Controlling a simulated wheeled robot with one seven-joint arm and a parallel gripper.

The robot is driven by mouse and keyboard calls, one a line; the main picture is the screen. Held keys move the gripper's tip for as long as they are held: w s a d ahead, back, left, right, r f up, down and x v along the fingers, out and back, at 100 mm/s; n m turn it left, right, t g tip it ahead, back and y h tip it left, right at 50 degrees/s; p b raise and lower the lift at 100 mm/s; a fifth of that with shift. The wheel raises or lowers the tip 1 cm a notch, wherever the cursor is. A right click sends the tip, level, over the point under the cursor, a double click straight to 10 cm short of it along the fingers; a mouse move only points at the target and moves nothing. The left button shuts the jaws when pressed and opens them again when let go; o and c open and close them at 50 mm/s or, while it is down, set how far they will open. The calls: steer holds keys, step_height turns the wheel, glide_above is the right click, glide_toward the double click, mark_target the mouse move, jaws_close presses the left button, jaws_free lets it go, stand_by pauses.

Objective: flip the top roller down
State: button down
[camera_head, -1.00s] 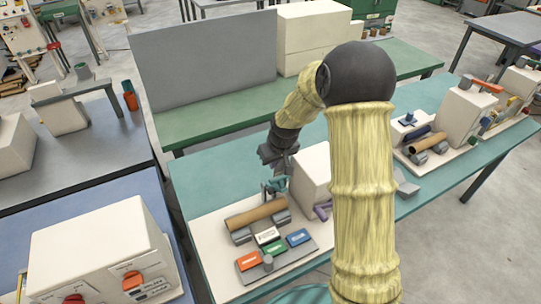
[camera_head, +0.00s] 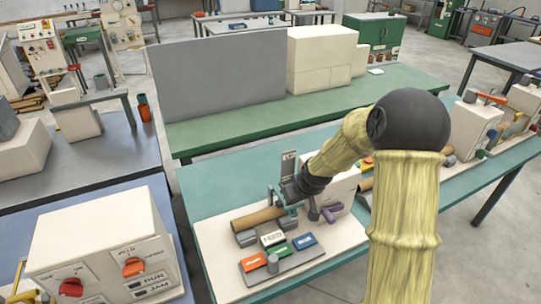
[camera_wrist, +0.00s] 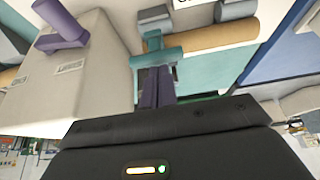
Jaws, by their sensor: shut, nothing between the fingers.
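The top roller is a teal bar on a teal bracket (camera_head: 279,196), beside the white machine housing (camera_head: 343,186). In the wrist view the teal roller (camera_wrist: 158,56) lies right in front of my gripper (camera_wrist: 158,72). The gripper's purple-grey fingers are shut together and empty. Their tips are at or very near the roller; contact is hard to tell. In the head view my gripper (camera_head: 287,194) is down beside the roller and partly covers it. The brown tube (camera_head: 258,220) lies below on grey rollers (camera_head: 246,238).
A purple lever (camera_head: 328,213) sticks out of the housing; it also shows in the wrist view (camera_wrist: 62,24). A panel of coloured buttons (camera_head: 283,262) stands in front of the tube. The teal table (camera_head: 222,183) is clear behind the machine.

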steer(key=shift+s+d+f+b, duration=0.2)
steer(key=shift+s+f+b, duration=0.2)
steer(key=shift+s+f, duration=0.25)
steer(key=shift+s+d+f+b, duration=0.2)
steer(key=shift+s+f+b, duration=0.2)
steer(key=shift+f, duration=0.45)
steer(key=w+r+p, duration=0.1)
steer(key=r, duration=0.1)
steer(key=r+p, duration=0.1)
steer(key=r, duration=0.1)
steer(key=w+r+p, duration=0.1)
steer(key=r, duration=0.1)
steer(key=shift+w+a+p, duration=0.35)
steer(key=shift+a, duration=0.05)
steer(key=b, duration=0.2)
glide_toward(294, 215)
steer(key=s+d+r, duration=0.2)
steer(key=s, duration=0.2)
steer(key=shift+s+a+f, duration=0.1)
steer(key=shift+s+f, duration=0.05)
steer(key=shift+s, duration=0.15)
